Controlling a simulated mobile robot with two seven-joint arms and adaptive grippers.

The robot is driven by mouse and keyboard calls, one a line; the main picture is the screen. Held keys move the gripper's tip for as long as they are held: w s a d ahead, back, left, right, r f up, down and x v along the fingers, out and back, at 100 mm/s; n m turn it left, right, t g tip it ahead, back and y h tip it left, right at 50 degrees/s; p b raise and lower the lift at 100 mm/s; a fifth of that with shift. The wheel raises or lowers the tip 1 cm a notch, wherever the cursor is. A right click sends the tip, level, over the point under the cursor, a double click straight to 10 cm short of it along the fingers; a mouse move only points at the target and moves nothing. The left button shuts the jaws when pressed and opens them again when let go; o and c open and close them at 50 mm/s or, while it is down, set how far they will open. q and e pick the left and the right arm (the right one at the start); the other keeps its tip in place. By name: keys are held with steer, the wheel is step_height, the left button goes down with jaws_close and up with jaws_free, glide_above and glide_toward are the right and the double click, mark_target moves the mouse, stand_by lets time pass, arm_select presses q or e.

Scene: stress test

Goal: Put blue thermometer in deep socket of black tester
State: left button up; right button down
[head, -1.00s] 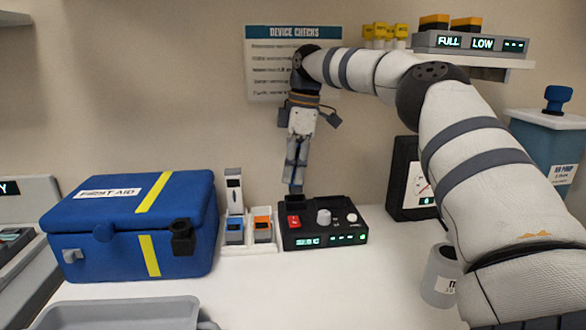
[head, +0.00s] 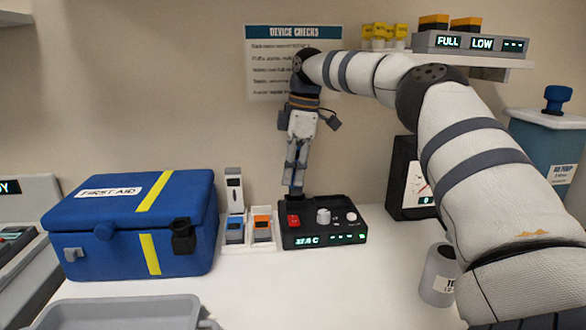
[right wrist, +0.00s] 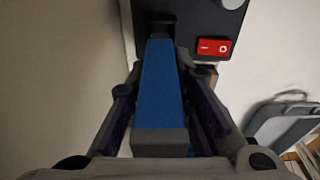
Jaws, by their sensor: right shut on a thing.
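My right gripper (head: 295,188) points down over the back left of the black tester (head: 335,238). It is shut on the blue thermometer (right wrist: 162,85), which shows best in the right wrist view as a blue bar with a grey near end. The thermometer's far end meets a dark raised socket (right wrist: 158,20) on the tester, beside the red switch (right wrist: 212,47). I cannot tell how deep the end is in. In the head view the fingers hide most of the thermometer. My left gripper is out of view.
Left of the tester, a white holder (head: 262,246) carries blue and orange devices. A blue first-aid case (head: 110,240) stands further left, and a grey tray (head: 120,315) lies in front. A dial gauge (head: 405,190) and grey cup (head: 438,275) stand right.

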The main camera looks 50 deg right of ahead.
mark_target(299, 142)
steer(key=shift+f, duration=1.3)
steer(key=c, duration=1.4)
jaws_free()
steer(key=shift+o, duration=0.2)
steer(key=r, duration=0.7)
steer(key=s+d+r, duration=0.1)
steer(key=r, duration=0.3)
steer(key=shift+d+r, duration=0.1)
steer(key=shift+s+r, duration=0.15)
steer(key=shift+r, duration=0.15)
